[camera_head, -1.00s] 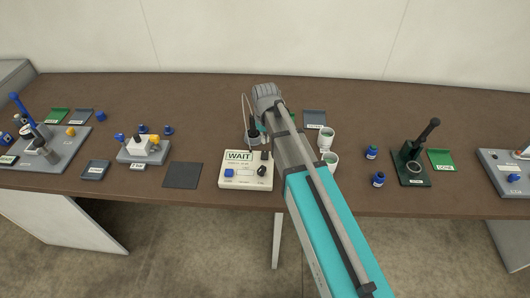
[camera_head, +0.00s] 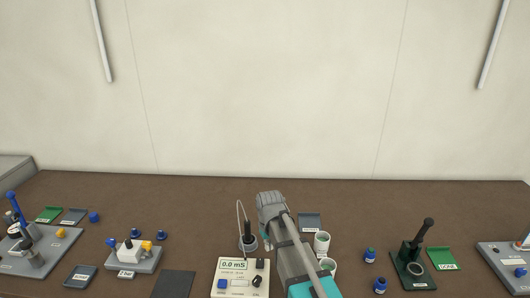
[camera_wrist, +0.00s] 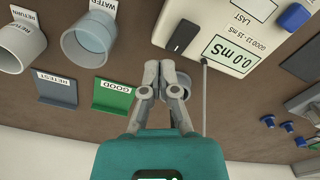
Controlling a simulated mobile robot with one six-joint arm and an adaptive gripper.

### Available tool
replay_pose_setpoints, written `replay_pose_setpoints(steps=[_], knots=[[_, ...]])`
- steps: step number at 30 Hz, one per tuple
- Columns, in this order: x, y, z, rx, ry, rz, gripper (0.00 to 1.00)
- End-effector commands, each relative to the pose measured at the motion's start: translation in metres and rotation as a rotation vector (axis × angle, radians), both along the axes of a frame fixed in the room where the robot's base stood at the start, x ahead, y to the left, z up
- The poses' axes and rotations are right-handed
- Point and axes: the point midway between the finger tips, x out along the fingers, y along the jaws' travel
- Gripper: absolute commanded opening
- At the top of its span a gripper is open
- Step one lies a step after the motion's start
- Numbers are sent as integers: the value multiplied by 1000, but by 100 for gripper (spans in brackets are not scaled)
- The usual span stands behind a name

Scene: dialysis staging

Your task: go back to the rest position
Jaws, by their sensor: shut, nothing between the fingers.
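My gripper (camera_wrist: 160,72) is shut and empty in the wrist view. It hangs over the table, with the grey probe holder (camera_wrist: 184,84) just behind and beside its fingers; whether they touch is unclear. In the head view my arm hides the gripper. The conductivity meter (camera_head: 240,291) stands left of my arm and reads 0.0 mS; it also shows upside down in the wrist view (camera_wrist: 232,38). The dark probe (camera_head: 247,231) stands upright in its holder beside my arm, its cable looping up.
White cups (camera_head: 322,243) stand right of my arm. The wrist view shows a green GOOD tray (camera_wrist: 112,98) and a grey RETEST tray (camera_wrist: 57,90). A dark green stand (camera_head: 411,268) and blue-capped bottles (camera_head: 369,256) are farther right.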

Motion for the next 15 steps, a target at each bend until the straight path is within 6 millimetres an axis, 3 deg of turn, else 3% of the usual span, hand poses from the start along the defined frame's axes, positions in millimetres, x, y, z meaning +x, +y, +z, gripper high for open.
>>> replay_pose_setpoints(steps=[9,15], knots=[[-64,-96,0,0,1,-223,0],[-102,-142,0,-1,0,-355,0]])
